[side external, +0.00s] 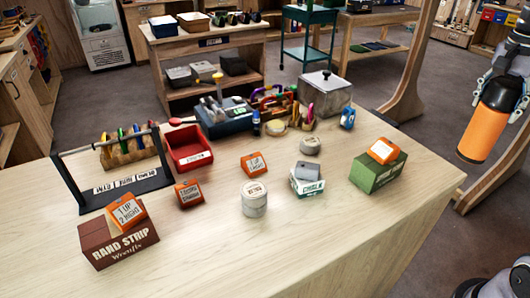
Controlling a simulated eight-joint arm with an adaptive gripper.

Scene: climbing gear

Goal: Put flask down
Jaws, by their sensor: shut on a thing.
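The flask is an orange cylinder (485,128) with a dark upper end, at the right edge of the side external view. My gripper (503,90) is shut on the flask near its upper end. The flask hangs in the air, tilted, with its lower end toward the lower left. In the picture it lies to the right of the wooden table (350,235), beyond its edge and apart from it. Part of my gripper is cut off by the frame edge.
The table carries a green box (378,172) with an orange tag, a white tin (254,198), a small grey-topped box (307,178), a red bin (188,147), a brown box (117,238) and a dark rack (112,185). Tools crowd the back. The front right tabletop is clear.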

